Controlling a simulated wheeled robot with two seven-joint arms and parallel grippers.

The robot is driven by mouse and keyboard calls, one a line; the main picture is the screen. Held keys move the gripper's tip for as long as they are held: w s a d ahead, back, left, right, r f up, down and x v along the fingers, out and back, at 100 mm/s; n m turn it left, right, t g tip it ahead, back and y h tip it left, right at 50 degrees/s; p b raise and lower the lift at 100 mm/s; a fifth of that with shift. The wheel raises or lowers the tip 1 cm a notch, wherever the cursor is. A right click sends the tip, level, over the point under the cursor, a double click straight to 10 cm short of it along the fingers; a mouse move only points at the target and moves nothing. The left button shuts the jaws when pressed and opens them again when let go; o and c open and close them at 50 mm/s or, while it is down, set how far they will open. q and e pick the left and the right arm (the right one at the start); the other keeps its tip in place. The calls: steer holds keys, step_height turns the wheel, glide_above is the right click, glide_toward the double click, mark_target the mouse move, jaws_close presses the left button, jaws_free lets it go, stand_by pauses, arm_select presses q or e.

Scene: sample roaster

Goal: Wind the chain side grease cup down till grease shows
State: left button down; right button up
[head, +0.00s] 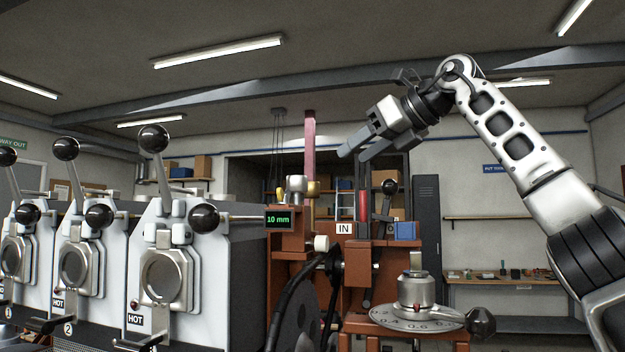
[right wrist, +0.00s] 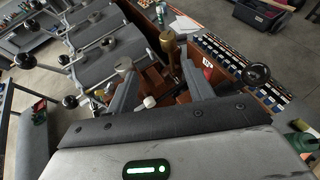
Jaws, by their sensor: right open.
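On top of the brown machine (head: 291,246) stands a pale metal cup-shaped fitting (head: 297,186), with a brass fitting (head: 313,189) close to its right. I cannot tell for sure which is the chain side grease cup, and no grease can be made out. In the right wrist view a brass fitting (right wrist: 168,43) stands beyond the jaws, and a pale-topped one (right wrist: 124,66) shows by the left finger. My right gripper (head: 354,154) is open and empty, up and to the right of the fittings, apart from them. It also shows in the wrist view (right wrist: 160,82). My left gripper is not in view.
White roasters (head: 205,270) with black ball levers (head: 153,138) line the left. A pinkish post (head: 310,150) rises behind the fittings. A black-knobbed lever (head: 389,187) stands below the right gripper. A round dial plate (head: 400,319) is at front right.

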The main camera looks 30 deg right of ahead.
mark_target(312, 184)
steer(key=shift+m, duration=0.3)
steer(key=p+x, duration=0.1)
steer(key=x, duration=0.3)
steer(key=d+p+x, duration=0.1)
steer(key=x, duration=0.3)
steer(key=r+p+x, duration=0.1)
steer(key=x, duration=0.4)
steer(key=shift+w+d+f, duration=0.1)
steer(key=shift+w+d, duration=0.1)
steer(key=shift+w, duration=0.3)
steer(key=shift+w+a+f+p, duration=0.1)
steer(key=shift+w+f+p, duration=0.2)
steer(key=shift+w, duration=0.15)
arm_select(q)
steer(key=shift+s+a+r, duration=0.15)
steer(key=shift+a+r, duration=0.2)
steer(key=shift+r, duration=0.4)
